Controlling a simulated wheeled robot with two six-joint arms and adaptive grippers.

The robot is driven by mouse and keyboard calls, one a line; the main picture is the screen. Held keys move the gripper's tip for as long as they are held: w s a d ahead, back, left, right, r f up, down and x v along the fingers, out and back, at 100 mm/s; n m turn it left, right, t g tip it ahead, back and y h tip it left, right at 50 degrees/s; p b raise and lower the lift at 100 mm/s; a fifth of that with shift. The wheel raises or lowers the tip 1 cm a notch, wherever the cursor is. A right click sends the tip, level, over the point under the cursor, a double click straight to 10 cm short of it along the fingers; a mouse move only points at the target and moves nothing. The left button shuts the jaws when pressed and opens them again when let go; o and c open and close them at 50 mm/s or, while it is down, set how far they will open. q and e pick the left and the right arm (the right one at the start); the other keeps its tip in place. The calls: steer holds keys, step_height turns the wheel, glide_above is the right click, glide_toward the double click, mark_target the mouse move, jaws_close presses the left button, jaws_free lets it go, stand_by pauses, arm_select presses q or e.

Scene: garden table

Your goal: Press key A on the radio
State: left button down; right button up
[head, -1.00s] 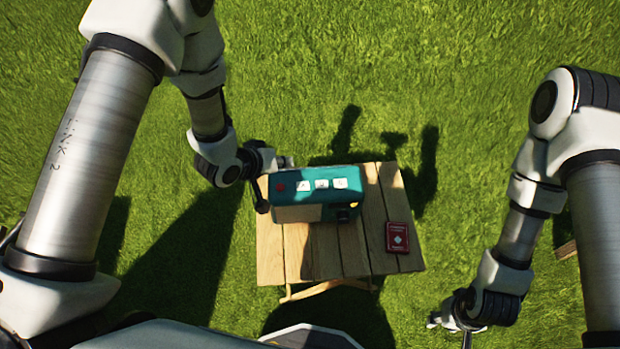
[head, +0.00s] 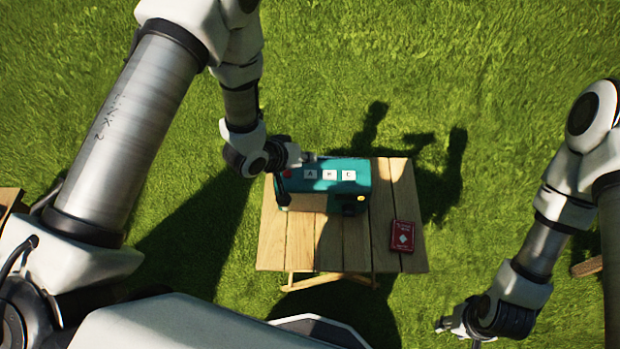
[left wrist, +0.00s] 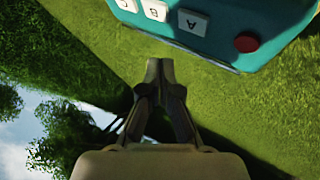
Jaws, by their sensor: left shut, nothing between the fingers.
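The teal radio (head: 364,188) stands on the wooden table (head: 383,262). My left gripper (head: 308,158) is shut and empty at the radio's back edge, just behind key A in the picture. In the left wrist view its closed tips (left wrist: 159,64) are apart from key A (left wrist: 192,22) and the red knob (left wrist: 247,42). My right gripper (head: 446,325) is low at the right, away from the table; its fingers are too small to judge.
A red card box (head: 403,236) lies on the table right of the radio. The table's front boards are bare. Grass surrounds the table. Parts of wooden objects show at the left edge (head: 10,203) and right edge (head: 588,267).

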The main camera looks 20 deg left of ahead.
mark_target(308, 175)
arm_select(q)
step_height(308, 175, down, 4)
steer(key=shift+w+d+r+b, duration=0.1)
steer(key=shift+r+b, duration=0.15)
steer(key=shift+b, duration=0.5)
arm_select(e)
step_height(308, 175, down, 3)
steer(key=shift+r, duration=0.15)
stand_by(0.4)
arm_select(q)
steer(key=shift+f, duration=0.45)
arm_select(e)
steer(key=shift+f, duration=0.2)
arm_select(q)
steer(key=shift+f+b, duration=0.35)
steer(key=shift+b, duration=0.05)
arm_select(e)
steer(key=shift+f, duration=0.15)
arm_select(q)
steer(key=shift+r+p, duration=0.75)
steer(key=shift+r, duration=0.05)
arm_select(e)
steer(key=shift+r, duration=0.75)
